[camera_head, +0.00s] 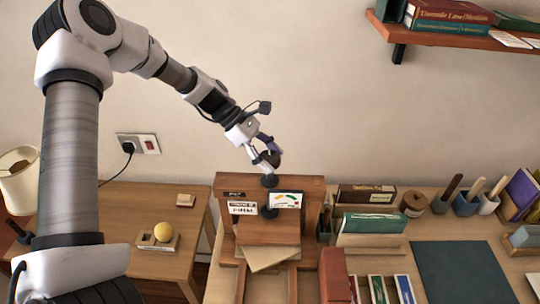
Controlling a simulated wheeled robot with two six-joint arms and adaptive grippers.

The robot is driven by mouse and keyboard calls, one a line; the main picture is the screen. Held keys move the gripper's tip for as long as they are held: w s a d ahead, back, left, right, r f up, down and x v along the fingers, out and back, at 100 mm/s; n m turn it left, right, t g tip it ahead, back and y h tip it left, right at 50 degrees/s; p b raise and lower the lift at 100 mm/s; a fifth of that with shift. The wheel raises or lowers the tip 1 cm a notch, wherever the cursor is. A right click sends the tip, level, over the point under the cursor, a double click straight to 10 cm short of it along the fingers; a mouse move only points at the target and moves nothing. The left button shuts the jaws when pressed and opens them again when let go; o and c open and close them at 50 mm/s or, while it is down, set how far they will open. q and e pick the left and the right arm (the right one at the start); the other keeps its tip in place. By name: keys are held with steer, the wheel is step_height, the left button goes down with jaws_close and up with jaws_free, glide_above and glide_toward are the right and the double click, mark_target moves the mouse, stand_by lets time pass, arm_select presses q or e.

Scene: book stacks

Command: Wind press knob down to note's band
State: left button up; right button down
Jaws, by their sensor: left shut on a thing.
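The wooden press (310,188) stands at the front edge area of the bench, below the middle of the view. My left gripper (268,158) is shut on the dark press knob (272,160) above the press's top beam. Below the knob, a black screw part (269,181) shows at the beam, and another dark part shows lower down. A white note (286,200) with coloured arcs is fixed on the press front, and a lettered label is to its left. A board and papers (268,256) lie in the press. My right gripper is not in view.
Books (375,222) and a twine spool (413,203) stand right of the press. Tool pots (466,203) are further right, near a dark green mat (462,272). A side table (125,215) holds a yellow ball on a block. A bookshelf (440,35) is upper right.

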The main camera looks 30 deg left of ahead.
arm_select(q)
steer(key=m+g+p, duration=0.1)
steer(key=m+g, duration=0.3)
steer(key=m, duration=0.1)
steer(key=m+g, duration=0.1)
steer(key=m, duration=0.1)
steer(key=m+g+y+p, duration=0.1)
steer(key=m+g, duration=0.1)
steer(key=m, duration=0.1)
steer(key=shift+w+r+g+y, duration=0.1)
steer(key=shift+r+g+y, duration=0.05)
steer(key=shift+g+y, duration=0.15)
steer(key=shift+m, duration=0.3)
steer(key=o, duration=1.2)
steer(key=shift+a, duration=0.1)
steer(key=shift+c, duration=0.2)
steer(key=v, duration=0.7)
steer(key=shift+w, duration=0.15)
steer(key=shift+r, duration=0.1)
